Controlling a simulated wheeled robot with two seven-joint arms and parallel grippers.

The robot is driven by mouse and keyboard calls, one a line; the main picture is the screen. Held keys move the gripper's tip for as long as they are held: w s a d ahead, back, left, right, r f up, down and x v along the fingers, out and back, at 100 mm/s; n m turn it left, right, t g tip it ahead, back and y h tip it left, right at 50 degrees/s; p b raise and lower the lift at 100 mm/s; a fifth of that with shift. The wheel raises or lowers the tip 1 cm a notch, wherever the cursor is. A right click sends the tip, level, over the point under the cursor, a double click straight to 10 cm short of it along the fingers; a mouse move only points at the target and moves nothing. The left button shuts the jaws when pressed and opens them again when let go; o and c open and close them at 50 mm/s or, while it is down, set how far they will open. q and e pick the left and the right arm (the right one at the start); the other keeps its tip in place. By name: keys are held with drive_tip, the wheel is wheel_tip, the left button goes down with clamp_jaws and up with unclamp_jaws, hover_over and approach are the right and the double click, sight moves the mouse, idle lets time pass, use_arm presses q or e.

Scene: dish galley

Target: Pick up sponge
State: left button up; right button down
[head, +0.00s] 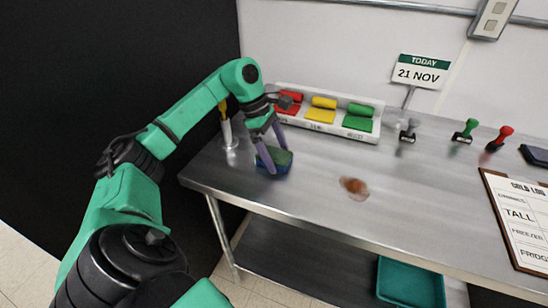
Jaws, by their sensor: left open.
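The sponge (284,157) lies on the steel table near its left end. It has a dark green top and a blue side. My left gripper (271,170) points down over the sponge, its two purple fingers apart. One finger passes in front of the sponge and the other is at its upper right edge. I cannot tell whether either finger touches it. My right gripper does not show.
A white tray (322,131) with red, yellow and green cloths stands behind the gripper. A brown stain (354,187) is on the steel table (390,225). Several stamps, a date sign (421,72) and a clipboard (520,215) are to the right. A teal bin (410,283) sits below.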

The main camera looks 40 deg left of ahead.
use_arm(q)
drive_tip(key=c, duration=1.2)
drive_tip(key=shift+c, duration=0.2)
wheel_tip(320, 180, up, 13)
drive_tip(key=p, duration=0.3)
wheel_tip(320, 180, up, 8)
drive_tip(key=p, duration=0.4)
hover_over(277, 155)
drive_tip(key=shift+s+a+f, duration=0.1)
drive_tip(key=shift+f, duration=0.1)
